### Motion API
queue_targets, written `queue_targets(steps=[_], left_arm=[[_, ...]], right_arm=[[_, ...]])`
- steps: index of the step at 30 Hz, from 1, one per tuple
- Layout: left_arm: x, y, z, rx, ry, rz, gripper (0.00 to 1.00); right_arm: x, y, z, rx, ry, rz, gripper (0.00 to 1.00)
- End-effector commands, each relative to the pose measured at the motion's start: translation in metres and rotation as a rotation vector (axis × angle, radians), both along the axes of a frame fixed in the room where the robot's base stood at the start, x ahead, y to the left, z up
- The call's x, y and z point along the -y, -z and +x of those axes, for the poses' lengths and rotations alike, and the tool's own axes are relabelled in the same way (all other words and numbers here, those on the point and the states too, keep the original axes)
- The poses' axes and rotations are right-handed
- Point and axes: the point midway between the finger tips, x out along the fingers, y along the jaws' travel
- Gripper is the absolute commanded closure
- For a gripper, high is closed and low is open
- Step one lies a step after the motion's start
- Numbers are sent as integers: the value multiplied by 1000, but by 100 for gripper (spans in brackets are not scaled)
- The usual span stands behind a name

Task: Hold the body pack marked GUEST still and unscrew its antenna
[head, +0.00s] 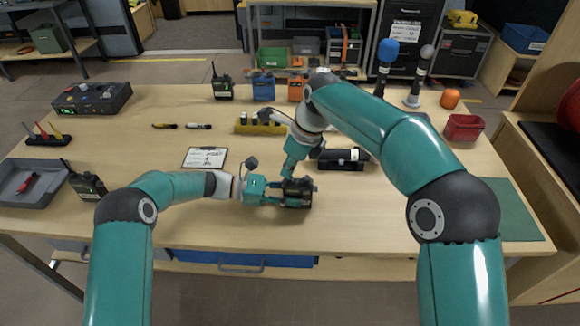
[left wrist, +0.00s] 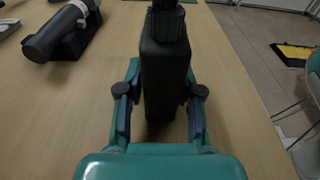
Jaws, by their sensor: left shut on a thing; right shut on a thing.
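A black body pack (head: 299,190) is held just above or on the front middle of the table; I cannot read its marking. My left gripper (head: 284,195) comes from the left and is shut on it. In the left wrist view the dark pack (left wrist: 165,75) stands between the two fingers, with a narrower dark part at its top edge. My right gripper (head: 288,176) reaches down from above right, its tips at the pack's upper left end. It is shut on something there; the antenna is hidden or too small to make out.
Other black packs with antennas stand at the back (head: 222,88) and at the left (head: 88,183). A black cylinder in a holder (head: 343,158) lies right of the grippers.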

Motion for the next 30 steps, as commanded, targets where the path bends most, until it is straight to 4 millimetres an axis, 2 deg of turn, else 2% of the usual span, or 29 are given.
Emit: queue_targets(steps=[9, 20, 30], left_arm=[[0, 0, 0, 0, 0, 0, 100], [0, 0, 0, 0, 0, 0, 100], [0, 0, 0, 0, 0, 0, 100]], right_arm=[[0, 0, 0, -1, -22, -1, 100], [0, 1, 0, -1, -339, 0, 100], [0, 0, 0, 0, -363, 0, 100]])
